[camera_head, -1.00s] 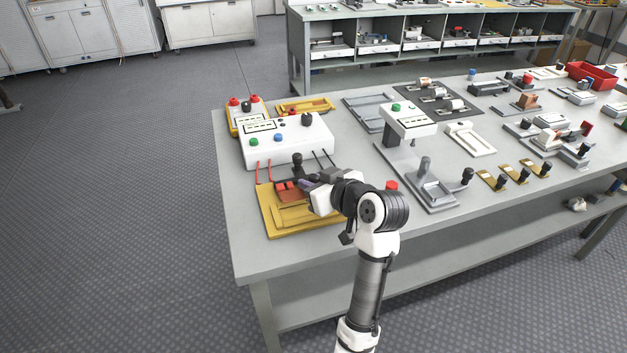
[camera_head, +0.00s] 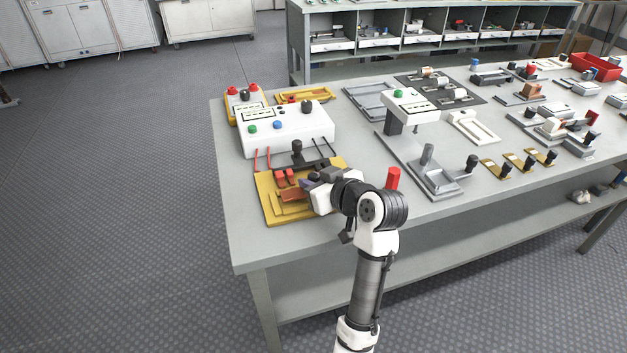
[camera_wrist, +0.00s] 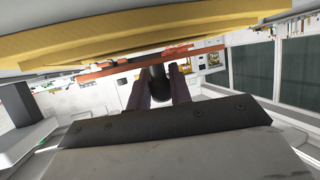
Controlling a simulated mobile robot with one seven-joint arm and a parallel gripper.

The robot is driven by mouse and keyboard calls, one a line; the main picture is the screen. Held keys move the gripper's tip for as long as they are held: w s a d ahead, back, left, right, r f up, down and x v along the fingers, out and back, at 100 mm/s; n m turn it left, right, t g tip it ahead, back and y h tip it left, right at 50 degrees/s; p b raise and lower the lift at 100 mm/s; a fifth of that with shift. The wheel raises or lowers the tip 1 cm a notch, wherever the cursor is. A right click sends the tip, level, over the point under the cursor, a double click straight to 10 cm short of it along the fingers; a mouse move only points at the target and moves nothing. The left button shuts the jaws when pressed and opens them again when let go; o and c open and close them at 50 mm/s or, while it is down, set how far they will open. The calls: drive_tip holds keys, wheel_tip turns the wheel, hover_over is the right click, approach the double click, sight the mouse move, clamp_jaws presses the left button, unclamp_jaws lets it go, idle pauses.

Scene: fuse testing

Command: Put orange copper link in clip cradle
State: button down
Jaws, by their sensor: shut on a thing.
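The orange copper link (camera_head: 291,196) shows as a flat bar at the left of my gripper (camera_head: 309,184), over the yellow board (camera_head: 264,206). In the wrist view the link (camera_wrist: 112,69) lies across the picture, close to the yellow board (camera_wrist: 130,38). The purple fingers of my gripper (camera_wrist: 158,92) are shut on the link's black handle (camera_wrist: 158,84). The clip cradle on the board has red clips (camera_head: 285,175) just behind the link. My gripper hides part of the board. I cannot tell whether the link touches the board.
A white control box (camera_head: 288,130) with red and black leads stands behind the board. A black upright knob (camera_head: 297,150) rises between them. A red cylinder (camera_head: 393,178) stands right of my wrist. The grey table (camera_head: 232,190) is bare at the left edge.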

drive_tip(key=shift+f+b, duration=0.5)
drive_tip(key=shift+f, duration=0.2)
drive_tip(key=c, duration=1.2)
unclamp_jaws()
